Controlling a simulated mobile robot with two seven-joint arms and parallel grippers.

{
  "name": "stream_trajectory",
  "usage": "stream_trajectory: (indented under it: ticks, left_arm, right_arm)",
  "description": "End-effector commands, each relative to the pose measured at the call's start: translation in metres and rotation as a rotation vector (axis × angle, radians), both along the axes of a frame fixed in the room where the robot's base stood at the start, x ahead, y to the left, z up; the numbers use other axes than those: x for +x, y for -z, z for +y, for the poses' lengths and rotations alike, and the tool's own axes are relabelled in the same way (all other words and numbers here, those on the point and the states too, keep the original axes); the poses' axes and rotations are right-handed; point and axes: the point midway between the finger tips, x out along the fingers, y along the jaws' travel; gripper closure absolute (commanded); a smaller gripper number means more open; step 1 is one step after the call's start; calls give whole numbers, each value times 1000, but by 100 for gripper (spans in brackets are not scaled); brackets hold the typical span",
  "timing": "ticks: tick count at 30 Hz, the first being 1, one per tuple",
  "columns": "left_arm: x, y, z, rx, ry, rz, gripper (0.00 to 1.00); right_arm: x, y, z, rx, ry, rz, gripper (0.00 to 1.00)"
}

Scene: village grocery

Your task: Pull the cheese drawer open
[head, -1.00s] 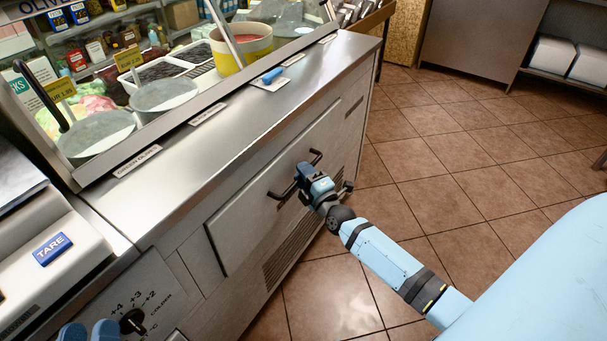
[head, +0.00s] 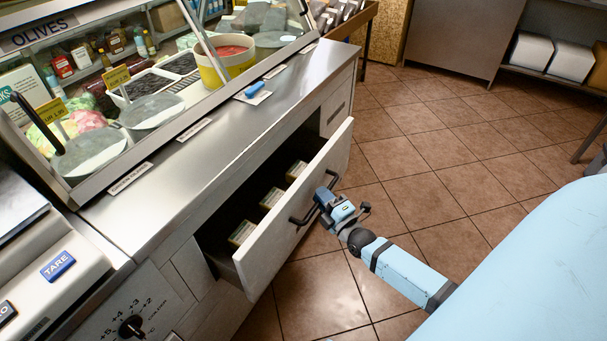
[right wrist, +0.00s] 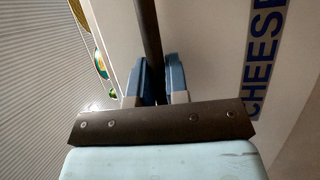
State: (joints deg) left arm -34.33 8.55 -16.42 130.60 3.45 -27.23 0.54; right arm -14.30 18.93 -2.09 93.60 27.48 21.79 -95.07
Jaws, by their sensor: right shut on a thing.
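The cheese drawer (head: 252,272) stands pulled out from the metal counter, with several small packs (head: 271,199) inside. Its dark bar handle (head: 303,218) is on the front face. My right gripper (head: 325,201) is shut on the handle. In the right wrist view, the gripper's blue fingers (right wrist: 162,85) close around the dark handle bar (right wrist: 150,45). The drawer front beside it carries the letters "CHEESE" (right wrist: 263,60). My left gripper is not in view.
The counter top (head: 215,150) carries a glass display with olive tubs and a blue-handled tool (head: 255,88). A scale with a "TARE" button (head: 58,265) stands at the left. The tiled floor (head: 440,150) to the right is clear.

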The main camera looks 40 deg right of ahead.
Motion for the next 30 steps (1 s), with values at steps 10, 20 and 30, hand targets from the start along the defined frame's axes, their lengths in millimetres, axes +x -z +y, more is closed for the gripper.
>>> stream_trajectory:
  ticks: [10, 20, 30]
  left_arm:
    - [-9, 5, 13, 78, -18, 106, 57]
    - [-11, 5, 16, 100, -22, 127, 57]
    - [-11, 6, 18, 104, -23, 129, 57]
  right_arm:
    - [-85, -3, -34, 1, 0, 6, 100]
    - [-130, 0, -53, 3, 0, 3, 100]
    - [-140, 1, -57, 3, 0, 1, 100]
